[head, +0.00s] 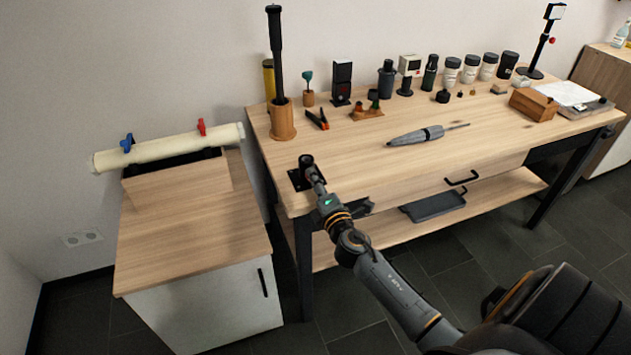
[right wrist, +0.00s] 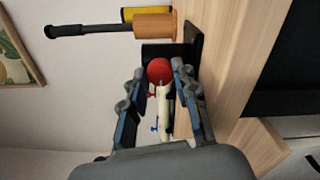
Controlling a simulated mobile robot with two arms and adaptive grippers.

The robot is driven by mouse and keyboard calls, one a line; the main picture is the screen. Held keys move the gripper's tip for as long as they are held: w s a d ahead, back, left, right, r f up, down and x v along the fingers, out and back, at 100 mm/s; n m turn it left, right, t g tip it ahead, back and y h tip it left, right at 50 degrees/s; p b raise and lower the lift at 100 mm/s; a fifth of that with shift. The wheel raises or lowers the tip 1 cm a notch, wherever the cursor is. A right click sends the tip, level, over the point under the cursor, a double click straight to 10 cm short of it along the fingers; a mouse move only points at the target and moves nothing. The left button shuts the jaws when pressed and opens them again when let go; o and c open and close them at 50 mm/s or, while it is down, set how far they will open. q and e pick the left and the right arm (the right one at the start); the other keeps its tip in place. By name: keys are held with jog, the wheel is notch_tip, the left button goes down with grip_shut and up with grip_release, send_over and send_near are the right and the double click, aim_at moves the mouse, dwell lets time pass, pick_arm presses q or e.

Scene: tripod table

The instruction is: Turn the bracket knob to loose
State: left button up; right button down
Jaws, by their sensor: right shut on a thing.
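A black bracket (head: 297,180) sits at the left front corner of the wooden workbench (head: 345,165), with a short dark cylinder (head: 306,160) standing up at it. In the right wrist view the black bracket (right wrist: 193,42) is just beyond the fingers, with a round red knob (right wrist: 159,70) at its face. My right gripper (head: 312,175) reaches the bracket from the front. In the right wrist view its fingers (right wrist: 159,75) stand on either side of the red knob and are shut on it. The knob is hidden in the head view. My left gripper is not in view.
A black pole (head: 276,55) stands in a wooden holder (head: 283,120) behind the bracket. A grey pointed tool (head: 415,136) lies mid-bench; several jars line the back. A low cabinet (head: 190,235) at left bears a cream roll (head: 170,148) with blue and red clips.

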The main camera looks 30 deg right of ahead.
jog(key=shift+n, duration=0.4)
jog(key=c, duration=1)
grip_release()
jog(key=shift+s+f, duration=0.1)
jog(key=shift+s, duration=0.05)
jog(key=v, duration=0.7)
jog(key=shift+s+a, duration=0.15)
jog(key=shift+s, duration=0.2)
